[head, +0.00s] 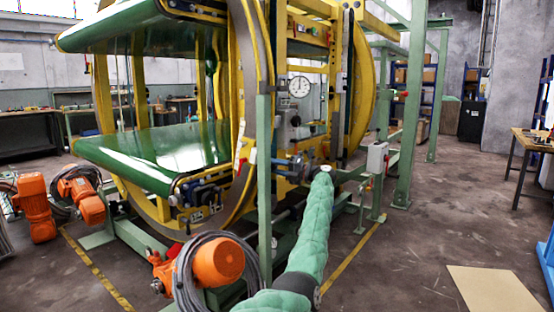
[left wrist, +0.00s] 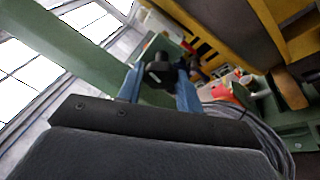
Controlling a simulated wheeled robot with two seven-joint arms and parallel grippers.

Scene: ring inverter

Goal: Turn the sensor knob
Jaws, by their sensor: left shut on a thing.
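The sensor knob (left wrist: 158,68) is a black round knob with a pale mark on its face, seen in the left wrist view. It sits between the two blue fingers of my left gripper (left wrist: 159,84), which is shut on it. In the head view my left gripper (head: 296,166) is at the end of my green padded arm, against the front of the ring inverter (head: 247,100) below a round dial gauge (head: 299,87). The knob is too small and too covered by the gripper to make out in the head view. My right gripper is not in view.
A green post (head: 264,180) stands just left of my left gripper. Orange motors (head: 217,262) and coiled grey cable (head: 187,285) lie low at the left. A grey box (head: 377,157) is mounted to the right. The floor at right is mostly open, with a cardboard sheet (head: 495,290).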

